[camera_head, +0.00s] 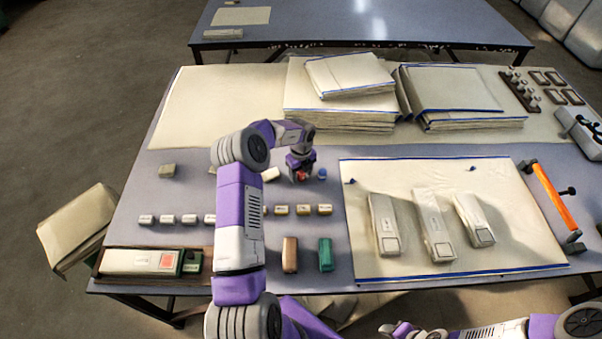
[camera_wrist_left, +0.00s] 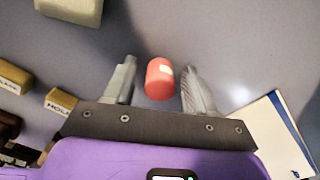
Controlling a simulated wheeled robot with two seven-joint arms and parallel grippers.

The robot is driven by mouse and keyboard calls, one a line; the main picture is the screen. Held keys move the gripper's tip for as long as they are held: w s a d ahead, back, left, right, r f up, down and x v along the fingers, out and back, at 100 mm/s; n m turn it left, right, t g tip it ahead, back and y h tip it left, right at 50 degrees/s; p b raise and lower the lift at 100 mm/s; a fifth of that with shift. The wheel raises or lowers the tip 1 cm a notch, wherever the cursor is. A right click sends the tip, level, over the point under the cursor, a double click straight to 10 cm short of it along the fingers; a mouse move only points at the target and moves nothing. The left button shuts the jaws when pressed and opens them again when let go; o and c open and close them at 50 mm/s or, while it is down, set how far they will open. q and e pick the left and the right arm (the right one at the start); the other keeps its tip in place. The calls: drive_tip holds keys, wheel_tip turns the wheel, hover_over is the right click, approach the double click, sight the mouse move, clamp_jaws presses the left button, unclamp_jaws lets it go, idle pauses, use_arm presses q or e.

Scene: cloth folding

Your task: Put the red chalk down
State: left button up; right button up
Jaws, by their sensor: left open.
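The red chalk (camera_wrist_left: 160,79) is a short red cylinder with a pale label. In the left wrist view it is between the two fingers of my left gripper (camera_wrist_left: 158,88), with a gap on each side. The fingers are open and do not visibly touch it. In the head view the left gripper (camera_head: 301,174) points down at the table behind the row of small blocks, and only a bit of the red chalk (camera_head: 302,176) shows under it.
A blue chalk (camera_head: 322,174) and a white piece (camera_head: 270,174) flank the gripper. Labelled blocks (camera_head: 304,210) and brown (camera_head: 290,254) and green (camera_head: 326,254) blocks lie nearer. A cream cloth (camera_head: 365,262) with blue edges lies right, under several grey-white weights. Cloth stacks (camera_head: 340,118) stand behind.

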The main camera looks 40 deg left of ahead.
sight(301, 171)
use_arm(q)
wheel_tip(301, 171, up, 12)
drive_tip(key=p, duration=0.3)
drive_tip(key=shift+r, duration=0.1)
idle(0.4)
